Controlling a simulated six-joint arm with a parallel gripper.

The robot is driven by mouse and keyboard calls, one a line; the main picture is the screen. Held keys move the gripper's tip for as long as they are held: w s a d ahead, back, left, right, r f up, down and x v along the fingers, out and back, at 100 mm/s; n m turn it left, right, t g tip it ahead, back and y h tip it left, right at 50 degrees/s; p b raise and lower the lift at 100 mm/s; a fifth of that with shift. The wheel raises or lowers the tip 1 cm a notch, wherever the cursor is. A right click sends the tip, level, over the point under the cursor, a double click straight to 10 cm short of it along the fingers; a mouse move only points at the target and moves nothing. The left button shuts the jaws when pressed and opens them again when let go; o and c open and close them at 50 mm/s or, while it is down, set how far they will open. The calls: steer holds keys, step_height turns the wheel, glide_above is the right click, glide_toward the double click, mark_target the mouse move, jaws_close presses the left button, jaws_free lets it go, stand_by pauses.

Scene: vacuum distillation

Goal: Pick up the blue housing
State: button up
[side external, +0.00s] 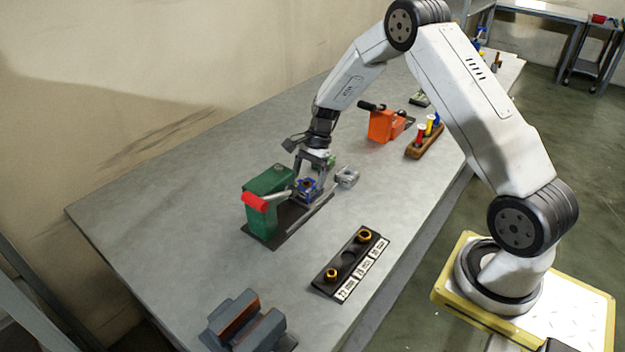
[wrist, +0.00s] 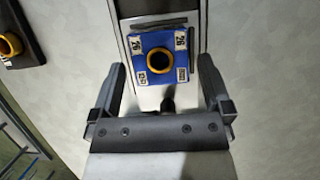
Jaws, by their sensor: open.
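The blue housing (wrist: 163,58) is a square block with white number labels and a gold ring in its centre. In the wrist view it lies on a grey metal strip, ahead of and between the fingers. In the side external view the housing (side external: 306,185) sits beside the green press, partly hidden by my gripper. My gripper (wrist: 167,75) is open, with a finger to each side of the housing's line and nothing between them that it grips. In the side external view my gripper (side external: 314,172) points down over the housing.
A green press (side external: 266,205) with a red handle stands close left of the gripper. A grey metal part (side external: 347,177) lies right of it. A black holder (side external: 347,262) with gold rings, a grey vise (side external: 243,322), an orange device (side external: 384,126) and a wooden rack (side external: 424,146) stand around.

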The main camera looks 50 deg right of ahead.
steer(key=shift+x, duration=0.9)
jaws_close()
steer(key=shift+r, duration=0.15)
